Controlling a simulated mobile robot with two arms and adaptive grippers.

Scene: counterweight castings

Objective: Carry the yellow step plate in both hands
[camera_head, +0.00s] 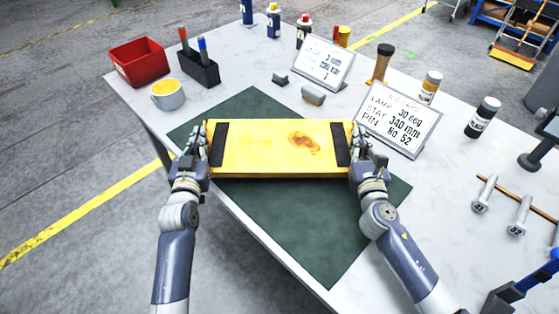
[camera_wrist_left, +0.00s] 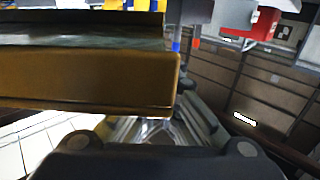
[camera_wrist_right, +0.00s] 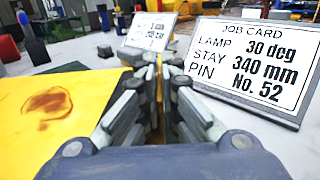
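The yellow step plate (camera_head: 265,145) has a black strip near each end and a brown stain right of its middle. It is level in the head view, above the dark green mat (camera_head: 320,240). My left gripper (camera_head: 203,140) is at its left end and appears shut on it; in the left wrist view the plate's edge (camera_wrist_left: 90,85) hides most of the fingers. My right gripper (camera_head: 356,140) is shut on the right end. In the right wrist view its fingers (camera_wrist_right: 153,95) lie close around the yellow edge, with the stained top (camera_wrist_right: 50,105) on the left.
A job card (camera_head: 399,117) stands just right of the plate, close to my right gripper. Another card (camera_head: 323,64), small grey blocks (camera_head: 313,94), a mug (camera_head: 168,95), a black holder (camera_head: 199,69) and a red bin (camera_head: 138,62) stand behind. The front mat area is clear.

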